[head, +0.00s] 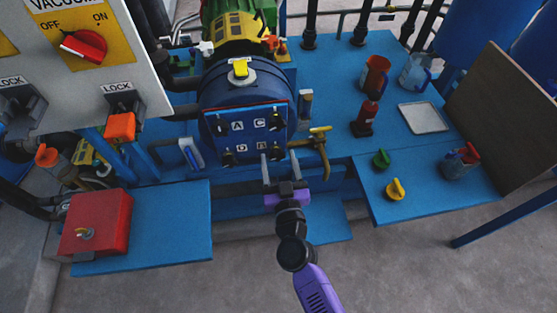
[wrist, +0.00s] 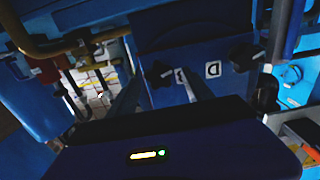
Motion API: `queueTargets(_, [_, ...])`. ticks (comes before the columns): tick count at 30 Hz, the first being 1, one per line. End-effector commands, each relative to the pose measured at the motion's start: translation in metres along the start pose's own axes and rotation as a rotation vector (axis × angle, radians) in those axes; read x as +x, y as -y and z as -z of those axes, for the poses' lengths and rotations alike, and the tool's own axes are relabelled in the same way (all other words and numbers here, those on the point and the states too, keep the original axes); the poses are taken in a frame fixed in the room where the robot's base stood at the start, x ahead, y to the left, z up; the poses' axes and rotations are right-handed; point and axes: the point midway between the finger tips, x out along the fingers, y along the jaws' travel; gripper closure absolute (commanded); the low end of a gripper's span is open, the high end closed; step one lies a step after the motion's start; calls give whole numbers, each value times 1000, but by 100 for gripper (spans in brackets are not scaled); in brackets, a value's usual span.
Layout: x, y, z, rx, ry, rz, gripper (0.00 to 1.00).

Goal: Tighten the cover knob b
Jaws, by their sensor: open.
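The blue cover panel (head: 250,138) is on the front of the round blue autoclave vessel (head: 229,82), with black knobs by the letters A, B, C and D. Cover knob b (head: 277,153) is at the panel's lower right. In the wrist view, where the panel appears turned over, knob b (wrist: 160,73) is left of the B label and knob D (wrist: 245,55) is at the right. My gripper (head: 280,164) is open in front of the panel's lower right corner. Its fingers lie to either side of knob b; I cannot tell whether they touch it.
A pipe with a yellow-handled valve (head: 320,129) is close right of my gripper. The right blue table (head: 405,160) carries cups, a tray (head: 423,118) and green and yellow knobs. A red box (head: 95,222) and a switch panel (head: 80,65) are at the left.

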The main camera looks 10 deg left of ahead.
Motion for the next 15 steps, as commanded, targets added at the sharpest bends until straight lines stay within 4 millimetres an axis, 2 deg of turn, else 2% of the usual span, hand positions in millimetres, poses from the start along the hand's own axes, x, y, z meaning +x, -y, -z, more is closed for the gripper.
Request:
queueTargets(11, [6, 0, 0, 0, 0, 0, 43])
queueTargets(15, [6, 0, 0, 0, 0, 0, 70])
